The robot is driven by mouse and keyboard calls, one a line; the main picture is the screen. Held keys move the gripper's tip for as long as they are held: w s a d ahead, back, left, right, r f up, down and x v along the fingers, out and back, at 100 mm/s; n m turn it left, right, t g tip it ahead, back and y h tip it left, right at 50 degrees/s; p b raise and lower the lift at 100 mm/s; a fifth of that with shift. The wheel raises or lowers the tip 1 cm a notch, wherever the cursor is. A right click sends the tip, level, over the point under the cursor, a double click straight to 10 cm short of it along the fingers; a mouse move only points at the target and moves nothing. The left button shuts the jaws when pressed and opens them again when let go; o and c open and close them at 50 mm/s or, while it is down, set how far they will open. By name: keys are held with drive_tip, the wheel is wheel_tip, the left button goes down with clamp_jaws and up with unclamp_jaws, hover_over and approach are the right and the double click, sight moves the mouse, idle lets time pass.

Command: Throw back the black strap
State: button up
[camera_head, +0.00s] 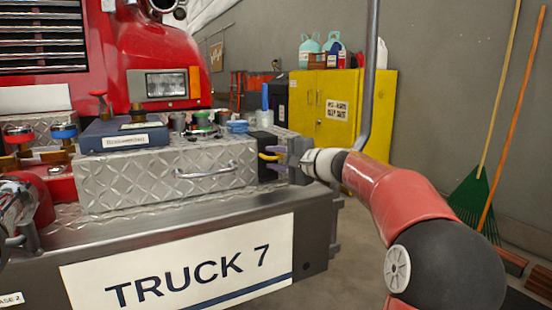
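A black strap (264,140) lies at the right end of the silver diamond-plate box (150,177) on the truck's bumper. A yellow curved piece (269,157) shows on its front side. My gripper (277,157) reaches in from the right and is right beside the strap and the yellow piece. Its purple-grey fingertips are small in the picture, and I cannot tell whether they touch the strap or are closed on anything. The strap's far side and lower end are partly hidden by my gripper.
A dark blue binder (125,137) and several fittings lie on the box lid. The bumper with the TRUCK 7 sign (185,268) runs below. A grey vertical pole (370,80) and a yellow cabinet (325,108) stand behind my arm. Open floor shows at right.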

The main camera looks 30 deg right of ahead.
clamp_jaws()
drive_tip(key=shift+r, duration=0.1)
